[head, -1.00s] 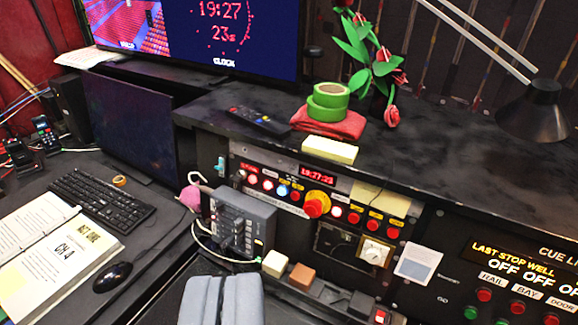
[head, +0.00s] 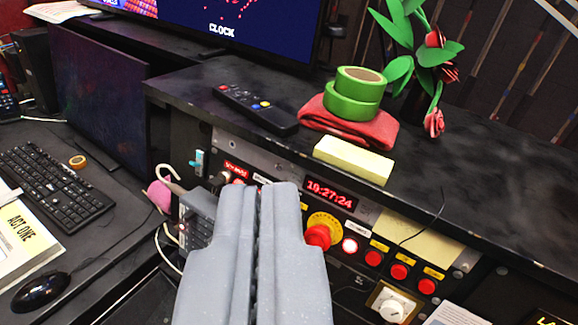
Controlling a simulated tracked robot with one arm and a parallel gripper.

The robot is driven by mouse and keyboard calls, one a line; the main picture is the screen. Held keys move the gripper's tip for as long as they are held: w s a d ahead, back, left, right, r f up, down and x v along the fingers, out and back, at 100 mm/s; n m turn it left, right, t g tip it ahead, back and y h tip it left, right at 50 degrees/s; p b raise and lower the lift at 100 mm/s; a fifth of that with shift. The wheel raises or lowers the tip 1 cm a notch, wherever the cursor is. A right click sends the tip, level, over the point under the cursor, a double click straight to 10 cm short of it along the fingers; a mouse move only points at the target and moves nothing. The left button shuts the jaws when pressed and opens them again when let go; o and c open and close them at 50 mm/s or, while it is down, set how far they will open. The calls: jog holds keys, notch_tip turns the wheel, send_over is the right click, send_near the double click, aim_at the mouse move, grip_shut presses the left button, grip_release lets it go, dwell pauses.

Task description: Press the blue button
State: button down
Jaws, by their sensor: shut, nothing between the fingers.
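My gripper (head: 258,188) is shut and empty, with its two grey fingers side by side and the tips up against or just in front of the upper button row, though the gap to the panel cannot be told. The control panel (head: 285,160) has a row of buttons, and the stretch left of the clock display (head: 330,194) is covered by my fingers. The blue button does not show; it appears to be hidden behind the fingers.
Right of my gripper are a large red knob on a yellow base (head: 320,233) and several red buttons (head: 374,258). A grey box (head: 197,215) stands close on the left. Above are a yellow block (head: 353,159), green tape rolls (head: 352,95) and a remote (head: 257,108).

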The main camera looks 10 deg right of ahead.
jog(key=w+f+n+t+y, duration=0.1)
jog(key=w+f, duration=0.4)
jog(key=f, duration=0.3)
jog(key=w+a+f+n+t+b, duration=0.1)
jog(key=w+f+n, duration=0.1)
jog(key=w+f, duration=0.4)
jog(key=w+a+f+n+t+y, duration=0.1)
jog(key=w+f, duration=0.4)
jog(key=f, duration=0.6)
jog(key=shift+w+a+f+y+b, duration=0.15)
jog(key=shift+a+f+y+b, duration=0.15)
jog(key=shift+f+b, duration=0.1)
jog(key=shift+d+r, duration=0.1)
